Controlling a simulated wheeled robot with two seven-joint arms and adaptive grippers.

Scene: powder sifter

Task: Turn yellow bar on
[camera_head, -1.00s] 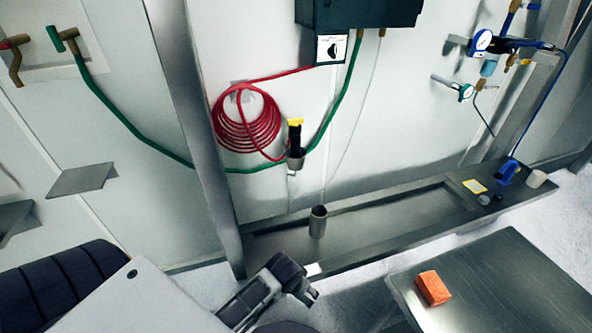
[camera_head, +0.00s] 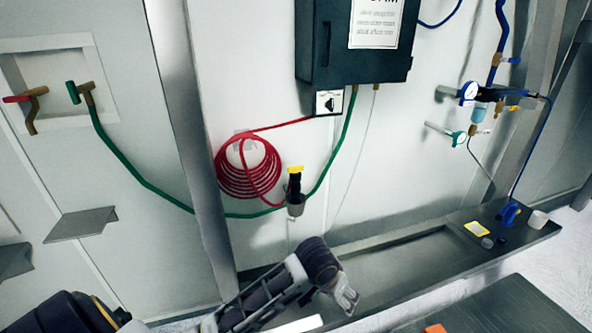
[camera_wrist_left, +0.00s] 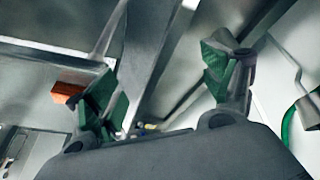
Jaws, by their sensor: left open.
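A small yellow piece (camera_head: 295,169) tops a black-handled tool (camera_head: 294,185), which stands upright in a grey holder (camera_head: 296,206) on the white wall. Another small yellow piece (camera_head: 513,108) sits by the blue regulator at the upper right. I cannot tell which one is the task's yellow bar. My left gripper (camera_head: 346,294) is in front of the metal ledge, below and right of the holder and apart from it. The left wrist view shows its green-padded fingers (camera_wrist_left: 162,92) apart with nothing between them. My right gripper is not in view.
A dark box (camera_head: 325,50) hangs above a coiled red hose (camera_head: 247,170). A green hose (camera_head: 140,180) runs along the wall. A metal post (camera_head: 190,130) stands left of the coil. An orange block (camera_head: 434,328) lies on the front table (camera_head: 500,305).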

